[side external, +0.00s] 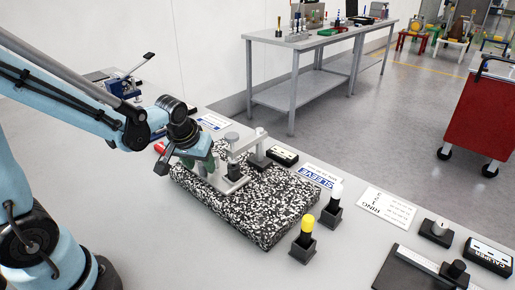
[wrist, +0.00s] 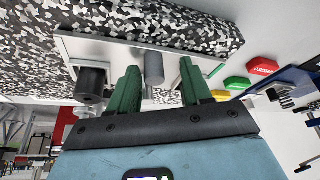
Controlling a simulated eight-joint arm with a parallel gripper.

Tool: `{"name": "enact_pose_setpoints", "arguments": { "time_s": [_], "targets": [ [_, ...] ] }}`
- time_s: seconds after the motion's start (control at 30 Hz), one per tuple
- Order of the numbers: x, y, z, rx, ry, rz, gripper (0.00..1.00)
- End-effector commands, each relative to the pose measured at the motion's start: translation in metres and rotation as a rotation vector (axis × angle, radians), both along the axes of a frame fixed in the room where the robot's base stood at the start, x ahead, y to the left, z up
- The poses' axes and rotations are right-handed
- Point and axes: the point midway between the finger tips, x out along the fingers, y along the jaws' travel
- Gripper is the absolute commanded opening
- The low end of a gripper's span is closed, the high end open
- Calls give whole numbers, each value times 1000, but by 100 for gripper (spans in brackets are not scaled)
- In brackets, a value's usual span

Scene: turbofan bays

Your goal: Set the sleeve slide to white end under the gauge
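A speckled black-and-white granite block (side external: 262,215) carries a metal fixture (side external: 228,183) with a grey upright and arm (side external: 243,145); this looks like the gauge and slide. I cannot tell which slide end is under the gauge. My gripper (side external: 207,165) is low at the fixture's left side, partly hiding it. In the wrist view, my gripper's green fingers (wrist: 160,75) are apart, with a grey cylinder (wrist: 154,68) showing between them. No grip on it is visible. A light metal plate (wrist: 115,50) and a black cylinder (wrist: 91,84) show beside the fingers.
A yellow-capped piece (side external: 307,222) and a white-capped piece (side external: 336,192) stand in dark holders right of the block. A sleeve card (side external: 322,174) and ring card (side external: 386,208) lie on the bench. Red, yellow and green blocks (wrist: 262,67) show in the wrist view.

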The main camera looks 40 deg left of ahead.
Motion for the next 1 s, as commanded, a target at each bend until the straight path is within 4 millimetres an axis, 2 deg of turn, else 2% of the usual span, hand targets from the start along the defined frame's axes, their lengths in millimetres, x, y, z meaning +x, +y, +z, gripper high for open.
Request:
{"name": "enact_pose_setpoints", "arguments": {
  "time_s": [0.37, 0.57, 1.0],
  "targets": [
    [-2, -3, 6, -3, 0, -4, 49],
    [-10, -7, 25, -3, 1, -4, 49],
    [-29, -17, 79, -2, 0, -3, 49]
  ]
}}
